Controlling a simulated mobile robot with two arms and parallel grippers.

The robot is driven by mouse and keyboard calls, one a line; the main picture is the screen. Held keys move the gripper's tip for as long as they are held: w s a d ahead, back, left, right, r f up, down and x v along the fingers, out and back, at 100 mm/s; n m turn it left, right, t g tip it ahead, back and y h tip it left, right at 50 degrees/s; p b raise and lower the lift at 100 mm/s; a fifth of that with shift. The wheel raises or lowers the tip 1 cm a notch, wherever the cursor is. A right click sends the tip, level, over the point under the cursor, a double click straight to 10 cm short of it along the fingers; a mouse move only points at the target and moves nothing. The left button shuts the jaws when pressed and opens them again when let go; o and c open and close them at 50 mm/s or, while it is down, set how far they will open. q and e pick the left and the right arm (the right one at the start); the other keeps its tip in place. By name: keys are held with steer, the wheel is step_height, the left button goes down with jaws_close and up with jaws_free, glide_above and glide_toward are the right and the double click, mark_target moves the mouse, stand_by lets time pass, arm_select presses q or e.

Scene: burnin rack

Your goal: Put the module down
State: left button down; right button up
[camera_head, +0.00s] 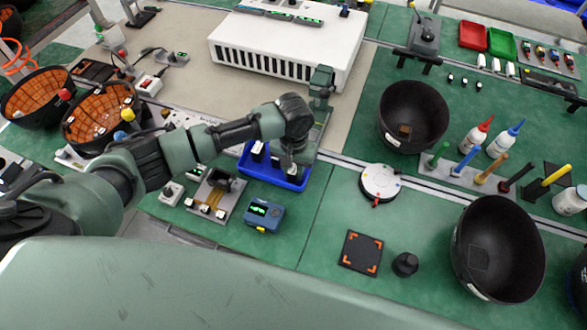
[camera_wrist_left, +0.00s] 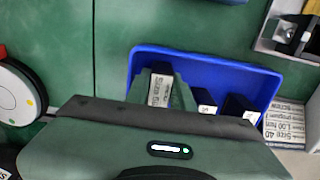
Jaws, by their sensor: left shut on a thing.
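The blue tray (camera_head: 246,176) lies on the green bench mat, and my left gripper (camera_head: 290,172) points down into it. In the left wrist view the tray (camera_wrist_left: 205,62) holds small dark modules with white labels, two of them (camera_wrist_left: 205,100) (camera_wrist_left: 240,106) to the right of the fingers. My left gripper (camera_wrist_left: 162,88) is shut on a dark module (camera_wrist_left: 159,90) with a printed white label, inside the tray outline. Its lower end is hidden by the gripper body, so I cannot tell whether it touches the tray floor. My right gripper is not in view.
A blue device with a lit display (camera_head: 264,213) and a grey fixture (camera_head: 213,193) stand in front of the tray. A white round device (camera_head: 380,183) is to the right. The large white rack (camera_head: 290,45) stands behind. Black bowls (camera_head: 412,115) (camera_head: 500,248) stand further right.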

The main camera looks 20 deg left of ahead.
mark_target(294, 169)
arm_select(q)
steer(key=c, duration=1.5)
jaws_free()
steer(key=shift+f, duration=0.1)
step_height(294, 169, up, 12)
steer(key=b, duration=0.2)
